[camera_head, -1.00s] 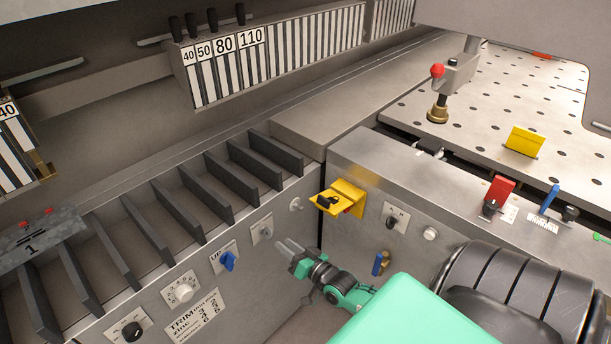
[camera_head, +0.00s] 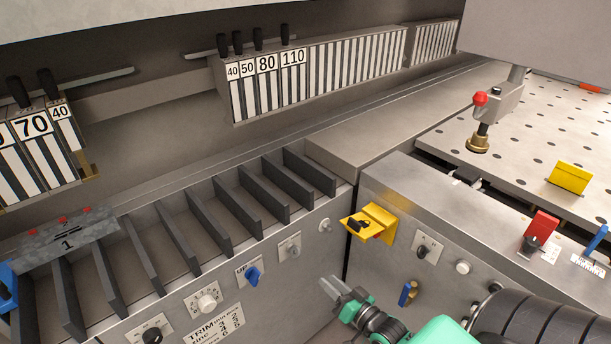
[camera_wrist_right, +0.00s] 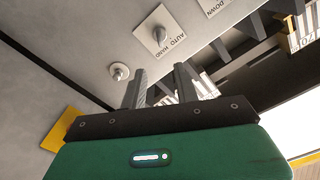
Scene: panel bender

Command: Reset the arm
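My right gripper (camera_head: 334,289) is in front of the grey control panel (camera_head: 300,285), below and to the right of a small grey switch (camera_head: 289,246). In the right wrist view its two grey fingers (camera_wrist_right: 160,88) stand apart with nothing between them, so it is open and empty. The AUTO/HAND switch (camera_wrist_right: 158,36) and a round button (camera_wrist_right: 119,71) show beyond the fingers. The green forearm of my right arm comes in from the bottom right. My left gripper does not show in either view.
A yellow bracket with a black knob (camera_head: 369,223) juts out near the panel corner. A blue knob (camera_head: 253,274) and a white dial (camera_head: 207,302) are on the panel. Dark dividers (camera_head: 233,207) line the tray above. A perforated table (camera_head: 545,125) lies at the right.

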